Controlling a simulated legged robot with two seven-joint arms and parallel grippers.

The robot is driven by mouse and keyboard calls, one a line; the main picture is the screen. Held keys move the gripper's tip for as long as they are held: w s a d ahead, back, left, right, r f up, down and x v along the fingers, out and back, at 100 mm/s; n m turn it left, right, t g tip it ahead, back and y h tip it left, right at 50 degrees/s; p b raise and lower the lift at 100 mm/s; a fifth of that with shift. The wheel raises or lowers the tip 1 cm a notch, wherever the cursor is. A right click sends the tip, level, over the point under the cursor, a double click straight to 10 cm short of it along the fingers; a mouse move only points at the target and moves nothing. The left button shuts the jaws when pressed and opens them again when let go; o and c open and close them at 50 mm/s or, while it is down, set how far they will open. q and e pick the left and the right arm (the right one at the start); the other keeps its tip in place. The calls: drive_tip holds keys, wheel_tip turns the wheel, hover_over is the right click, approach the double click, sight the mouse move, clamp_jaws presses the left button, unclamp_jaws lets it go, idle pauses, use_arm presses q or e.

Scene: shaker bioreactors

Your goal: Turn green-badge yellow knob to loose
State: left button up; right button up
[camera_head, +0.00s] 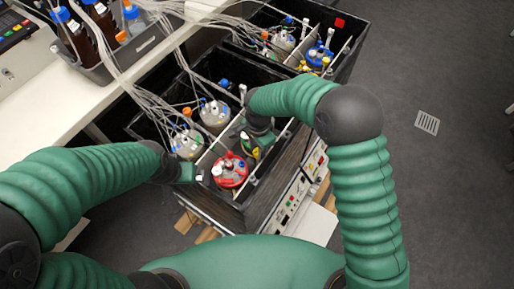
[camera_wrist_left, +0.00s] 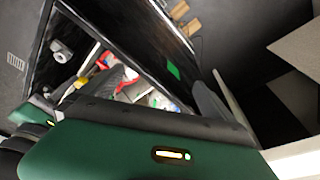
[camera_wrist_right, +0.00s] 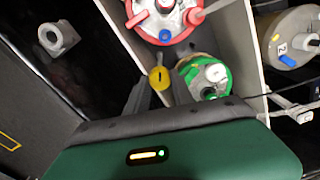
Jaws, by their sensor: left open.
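The yellow knob (camera_wrist_right: 158,77) shows in the right wrist view, with a dark line across its face. It sits beside a green-lidded vessel (camera_wrist_right: 203,77) and below a red-lidded vessel (camera_wrist_right: 165,20). My right gripper (camera_wrist_right: 158,88) has one dark finger on each side of the knob; whether they touch it I cannot tell. In the head view my right gripper (camera_head: 258,143) reaches down into the near black box and partly hides the knob. The green badge (camera_wrist_left: 173,70) is on the box wall in the left wrist view. My left gripper (camera_head: 192,173) is open and empty at the box's left edge.
The near black box (camera_head: 272,190) holds several lidded vessels with tubes and cables. A second black box (camera_head: 345,50) with a red badge (camera_head: 339,22) stands behind it. A white bench (camera_head: 60,110) with bottles is at the left.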

drive_tip(key=shift+d, duration=0.25)
drive_tip(key=shift+c, duration=1.1)
clamp_jaws()
drive_tip(key=shift+a, duration=0.4)
drive_tip(key=shift+d+n, duration=0.15)
drive_tip(key=shift+n, duration=0.15)
drive_tip(key=shift+r+n+p, duration=0.1)
drive_tip(key=shift+n+p, duration=0.5)
drive_tip(key=shift+n, duration=0.2)
drive_tip(key=n+p, duration=0.1)
drive_tip(key=n, duration=0.1)
drive_tip(key=shift+n, duration=0.3)
drive_tip(key=n+p, duration=0.2)
drive_tip(key=n, duration=0.4)
drive_tip(key=shift+s, duration=0.1)
drive_tip(key=n+p, duration=0.2)
drive_tip(key=n, duration=0.4)
drive_tip(key=shift+n, duration=0.3)
drive_tip(key=n+p, duration=0.1)
drive_tip(key=n, duration=0.2)
use_arm(q)
drive_tip(key=w+v, duration=0.1)
drive_tip(key=v, duration=0.6)
drive_tip(key=shift+w+r+p, duration=0.3)
drive_tip(key=shift+w+r, duration=0.05)
drive_tip(key=shift+r, duration=0.15)
use_arm(e)
drive_tip(key=shift+n, duration=1.7)
drive_tip(key=shift+f, duration=0.2)
